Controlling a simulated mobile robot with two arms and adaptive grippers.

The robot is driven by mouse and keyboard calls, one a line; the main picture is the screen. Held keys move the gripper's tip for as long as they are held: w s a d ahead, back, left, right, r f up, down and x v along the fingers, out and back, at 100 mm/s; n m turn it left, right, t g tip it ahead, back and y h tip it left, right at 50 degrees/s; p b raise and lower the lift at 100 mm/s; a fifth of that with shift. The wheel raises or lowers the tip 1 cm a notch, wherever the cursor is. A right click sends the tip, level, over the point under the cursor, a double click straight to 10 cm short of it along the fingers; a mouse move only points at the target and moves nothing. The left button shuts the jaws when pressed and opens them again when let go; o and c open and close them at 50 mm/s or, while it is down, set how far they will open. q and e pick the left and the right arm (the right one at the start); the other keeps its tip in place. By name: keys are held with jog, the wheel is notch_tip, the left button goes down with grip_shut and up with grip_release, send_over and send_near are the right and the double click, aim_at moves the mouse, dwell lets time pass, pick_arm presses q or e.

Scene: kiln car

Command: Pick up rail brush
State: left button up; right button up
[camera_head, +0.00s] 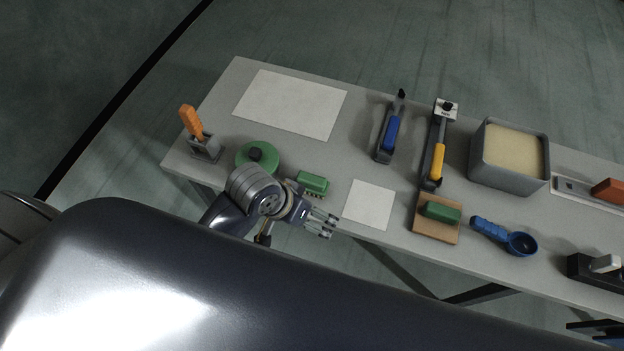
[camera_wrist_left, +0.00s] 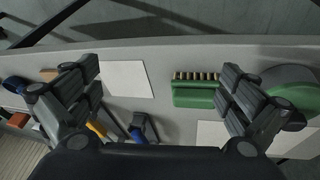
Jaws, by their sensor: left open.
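The rail brush, a green block with a row of tan bristles, lies on the grey table near its front edge in the head view (camera_head: 313,182). The brush also shows in the wrist view (camera_wrist_left: 194,97), right of the middle, by the right finger. My left gripper (camera_head: 320,223) is open and empty, in front of the brush and apart from it in the head view. In the wrist view its two fingers (camera_wrist_left: 160,78) stand wide apart, with bare table and part of the brush between them. My right gripper is not in view.
A round green object (camera_head: 256,157) with a black knob sits left of the brush. A white square (camera_head: 369,204) lies to its right. Further right are a wooden board (camera_head: 437,230) with a green block, a blue scoop (camera_head: 505,237) and a grey bin (camera_head: 509,181).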

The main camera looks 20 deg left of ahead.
pick_arm(q)
jog(key=w+d+r+g, duration=0.1)
jog(key=w+d, duration=0.3)
jog(key=n+g+y, duration=0.2)
jog(key=y, duration=0.1)
send_over(311, 179)
jog(key=shift+d+r, duration=0.2)
jog(key=shift+r, duration=0.25)
jog(key=shift+w+a, duration=0.15)
jog(key=shift+a, duration=0.15)
notch_tip(311, 179, down, 5)
jog(key=shift+f, duration=0.1)
notch_tip(311, 179, down, 4)
jog(key=shift+d+f+p, duration=0.1)
jog(key=shift+d+p, duration=0.05)
jog(key=shift+p, duration=0.65)
jog(key=shift+f, duration=0.55)
jog(key=shift+c, duration=1.4)
jog(key=c, duration=0.9)
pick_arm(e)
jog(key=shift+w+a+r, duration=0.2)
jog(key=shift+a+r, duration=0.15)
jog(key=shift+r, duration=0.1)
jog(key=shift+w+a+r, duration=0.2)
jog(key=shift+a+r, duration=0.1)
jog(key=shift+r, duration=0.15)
